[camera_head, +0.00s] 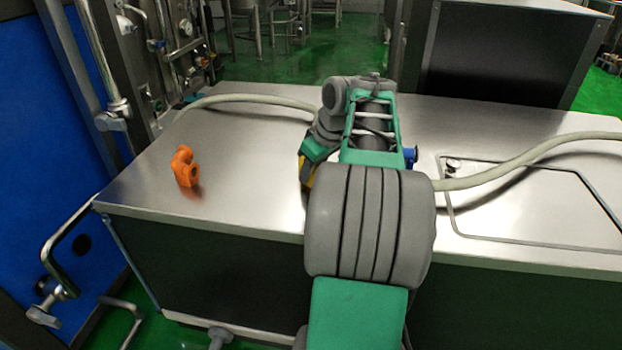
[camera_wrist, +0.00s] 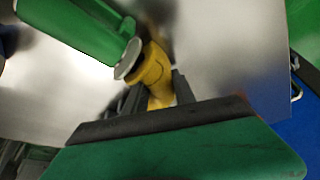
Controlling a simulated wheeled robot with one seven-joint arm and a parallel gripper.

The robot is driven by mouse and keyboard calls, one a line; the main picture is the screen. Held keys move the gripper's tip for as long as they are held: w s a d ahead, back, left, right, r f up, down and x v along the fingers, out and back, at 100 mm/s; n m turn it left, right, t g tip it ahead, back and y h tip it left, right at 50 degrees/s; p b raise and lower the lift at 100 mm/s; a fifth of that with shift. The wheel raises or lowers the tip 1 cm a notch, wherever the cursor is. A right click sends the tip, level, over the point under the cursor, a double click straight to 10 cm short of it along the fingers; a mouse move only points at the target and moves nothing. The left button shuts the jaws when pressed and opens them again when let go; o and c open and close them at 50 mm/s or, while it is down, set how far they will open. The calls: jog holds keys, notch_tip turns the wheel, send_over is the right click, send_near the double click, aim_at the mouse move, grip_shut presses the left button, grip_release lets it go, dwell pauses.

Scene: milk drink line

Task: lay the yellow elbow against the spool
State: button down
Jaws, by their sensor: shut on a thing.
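The yellow elbow (camera_wrist: 153,70) is between the dark fingers of my gripper (camera_wrist: 156,92), which is shut on it. In the head view a small yellow patch of the elbow (camera_head: 306,177) shows low beside my arm, near the steel top. A green cylinder with a pale flange (camera_wrist: 85,27), which looks like the spool, lies left of the elbow in the wrist view. Its flanged end meets or overlaps the elbow's upper end there; I cannot tell whether they touch. My arm hides this area in the head view, and I cannot make out the spool there.
An orange elbow-shaped fitting (camera_head: 185,167) stands on the left of the steel top (camera_head: 245,180). A blue thing (camera_head: 411,157) shows just right of my arm. A pale hose (camera_head: 530,160) crosses the right side. The steel between the orange fitting and my arm is clear.

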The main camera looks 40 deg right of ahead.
jog(key=shift+r, duration=0.1)
jog(key=shift+f, duration=0.25)
jog(key=c, duration=1)
grip_release()
